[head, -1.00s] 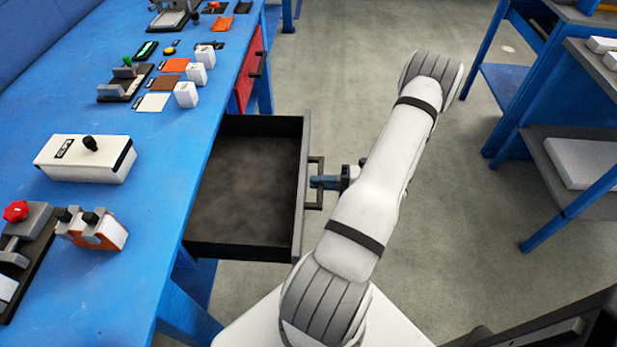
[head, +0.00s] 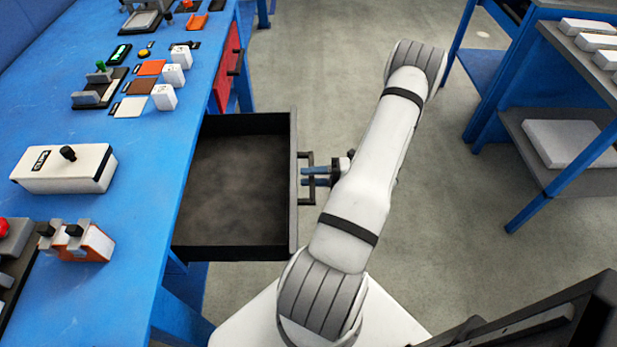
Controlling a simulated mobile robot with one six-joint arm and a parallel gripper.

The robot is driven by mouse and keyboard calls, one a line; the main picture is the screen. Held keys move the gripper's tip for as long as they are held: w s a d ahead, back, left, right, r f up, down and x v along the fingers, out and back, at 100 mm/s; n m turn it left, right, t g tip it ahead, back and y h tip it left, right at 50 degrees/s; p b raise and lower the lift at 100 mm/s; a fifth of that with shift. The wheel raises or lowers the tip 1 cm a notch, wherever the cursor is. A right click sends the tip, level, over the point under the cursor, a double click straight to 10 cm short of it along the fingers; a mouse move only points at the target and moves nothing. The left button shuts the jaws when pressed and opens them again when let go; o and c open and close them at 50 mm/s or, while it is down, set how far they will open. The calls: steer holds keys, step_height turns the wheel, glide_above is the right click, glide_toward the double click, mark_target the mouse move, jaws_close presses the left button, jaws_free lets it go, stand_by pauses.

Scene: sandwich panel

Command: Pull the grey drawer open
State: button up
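The grey drawer (head: 293,190) stands pulled out from under the blue workbench. Its dark inside (head: 235,185) looks empty. Its dark bar handle (head: 310,157) sticks out from the front, on the right. My gripper (head: 308,176) is at the handle, with its two blue fingers apart and a gap showing between them. The fingertips are level with the handle bar, one on each side of its middle. Whether they touch it I cannot tell. My white arm reaches over from the lower right and hides part of the wrist.
The blue bench top (head: 140,170) carries a white box with a black knob (head: 65,170), an orange and white fixture (head: 80,242) and several small blocks. A shut red drawer (head: 228,70) is farther along. Blue shelving (head: 490,90) stands at right, with clear floor between.

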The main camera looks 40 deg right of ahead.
steer(key=v, duration=0.8)
stand_by(0.5)
